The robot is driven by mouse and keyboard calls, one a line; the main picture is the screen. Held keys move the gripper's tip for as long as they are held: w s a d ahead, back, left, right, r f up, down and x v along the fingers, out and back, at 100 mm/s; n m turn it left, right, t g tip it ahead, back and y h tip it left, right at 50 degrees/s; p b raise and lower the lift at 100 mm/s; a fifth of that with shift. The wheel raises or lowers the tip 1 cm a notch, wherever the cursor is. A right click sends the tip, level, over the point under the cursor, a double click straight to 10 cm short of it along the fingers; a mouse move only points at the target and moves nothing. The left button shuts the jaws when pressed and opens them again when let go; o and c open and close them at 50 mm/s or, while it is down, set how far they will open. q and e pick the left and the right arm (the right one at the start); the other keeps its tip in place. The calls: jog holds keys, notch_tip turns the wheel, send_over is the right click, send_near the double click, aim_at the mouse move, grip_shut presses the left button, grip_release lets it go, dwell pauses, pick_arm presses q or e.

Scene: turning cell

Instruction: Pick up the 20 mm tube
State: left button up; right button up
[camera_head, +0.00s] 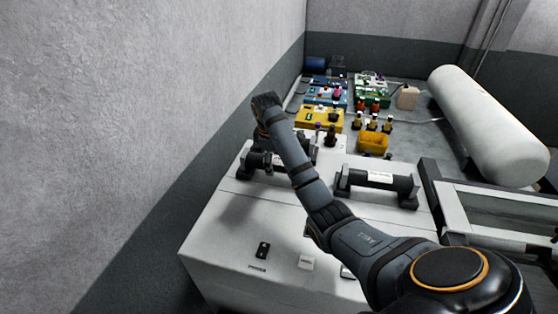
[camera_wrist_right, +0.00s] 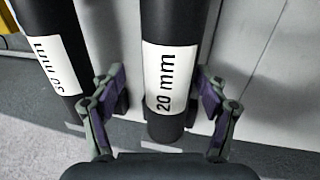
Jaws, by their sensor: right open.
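In the right wrist view, the 20 mm tube (camera_wrist_right: 170,115) is a dark cylinder with a white label reading "20 mm". My right gripper (camera_wrist_right: 164,90) is open, with one finger on each side of this tube. Gaps show at both sides, so it is not gripped. In the head view my right arm reaches over the white cabinet to the back left, and its fingers are hard to make out. A dark tube (camera_head: 255,160) on a stand there is partly hidden by my arm. My left gripper is not in view.
A second labelled dark tube (camera_wrist_right: 55,60) lies just left of the left finger. In the head view another tube on a stand (camera_head: 380,179) sits farther right on the white cabinet (camera_head: 225,245).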

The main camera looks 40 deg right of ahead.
jog(key=shift+s+a+r, duration=0.55)
jog(key=shift+s+a, duration=0.05)
jog(key=shift+a, duration=0.05)
jog(key=c, duration=0.6)
jog(key=shift+w+d+f, duration=0.1)
jog(key=shift+d+f, duration=0.05)
jog(key=shift+f, duration=0.05)
jog(key=c, duration=0.9)
jog(key=shift+c, duration=0.2)
